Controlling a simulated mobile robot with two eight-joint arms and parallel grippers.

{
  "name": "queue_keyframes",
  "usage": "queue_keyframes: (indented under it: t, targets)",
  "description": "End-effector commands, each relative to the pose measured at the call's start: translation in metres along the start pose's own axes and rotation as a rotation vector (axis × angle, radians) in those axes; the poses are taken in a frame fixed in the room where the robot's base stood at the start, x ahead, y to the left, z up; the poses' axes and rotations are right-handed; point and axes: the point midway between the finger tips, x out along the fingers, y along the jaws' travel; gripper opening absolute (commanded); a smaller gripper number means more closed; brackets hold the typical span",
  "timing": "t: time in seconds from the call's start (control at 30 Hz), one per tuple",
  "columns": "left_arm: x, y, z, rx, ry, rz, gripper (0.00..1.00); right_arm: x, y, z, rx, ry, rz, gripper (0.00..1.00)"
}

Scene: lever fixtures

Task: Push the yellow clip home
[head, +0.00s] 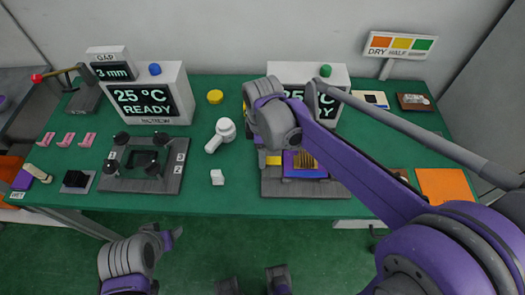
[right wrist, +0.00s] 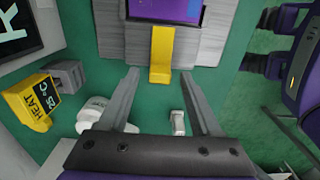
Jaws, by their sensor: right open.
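The yellow clip (right wrist: 161,50) stands out from a grey stepped fixture (right wrist: 112,42) with a purple plate (right wrist: 165,8) in the right wrist view. In the head view the clip (head: 273,160) shows at the left side of the purple-and-blue block on the right-hand fixture (head: 310,188). My right gripper (right wrist: 160,74) is open and empty. The clip's near end appears between its fingertips in the picture; contact cannot be told. In the head view, my right arm hides the right fingers. My left gripper (head: 168,238) is low, before the table's front edge; its jaw opening is unclear.
A second grey fixture with black knobs (head: 145,185) stands to the left. A white handled tool (head: 221,134) and small white block (head: 217,177) lie between the fixtures. Two READY display boxes (head: 150,100) stand behind. An orange sheet (head: 445,185) lies at right. Green table front is mostly clear.

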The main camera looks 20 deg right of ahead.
Motion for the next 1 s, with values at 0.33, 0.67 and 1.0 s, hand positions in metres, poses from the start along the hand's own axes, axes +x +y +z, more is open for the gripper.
queue_keyframes:
  t: [0.33, 0.67, 1.0]
  targets:
    - [0.0, 0.0, 0.0, 0.0, 0.0, 0.0, 0.64, 0.001, 0.0001, 0.0, 0.0, 0.0, 0.0, 0.51]
    - [0.0, 0.0, 0.0, 0.0, 0.0, 0.0, 0.64, 0.0008, 0.0001, -0.0001, 0.0, 0.0, 0.0, 0.0]
    - [0.0, 0.0, -0.0001, 0.0, 0.0, 0.0, 0.64, 0.0007, 0.0002, -0.0001, 0.0, 0.0, 0.0, 0.0]
